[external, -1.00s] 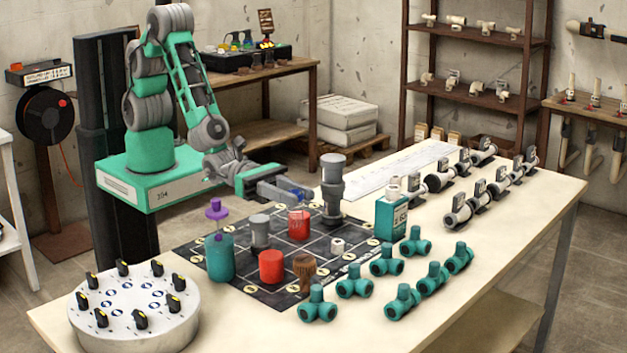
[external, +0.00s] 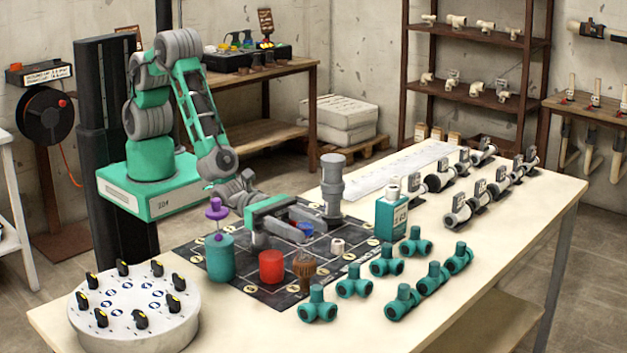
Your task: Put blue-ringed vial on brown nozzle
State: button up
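A small blue patch, which looks like the ring of the blue-ringed vial (external: 305,229), shows between the fingertips of my gripper (external: 312,231). The rest of the vial is hidden by the fingers or too small to make out. My gripper is low over the dark grid mat, with its two grey fingers on either side of the blue patch. I cannot tell whether they touch it. The brown nozzle (external: 304,270) stands on the mat's front part, nearer the camera than the fingertips, with nothing visible on top.
On the dark mat (external: 275,293) stand a red cylinder (external: 271,267), a teal cylinder with a purple top (external: 220,258), a tall grey fitting (external: 333,185) and a small white piece (external: 337,246). A teal box (external: 391,218) and several teal tees lie to the right.

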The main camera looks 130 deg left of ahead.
jog(key=shift+o, duration=0.3)
jog(key=shift+r, duration=0.2)
jog(key=s+b, duration=0.1)
jog(key=s, duration=0.2)
jog(key=s+b, duration=0.1)
jog(key=s, duration=0.3)
jog(key=s+b, duration=0.1)
jog(key=s, duration=0.3)
jog(key=shift+s+a+f, duration=0.15)
jog(key=shift+s+a, duration=0.05)
jog(key=shift+a, duration=0.05)
jog(key=shift+s+a, duration=0.1)
jog(key=shift+s, duration=0.25)
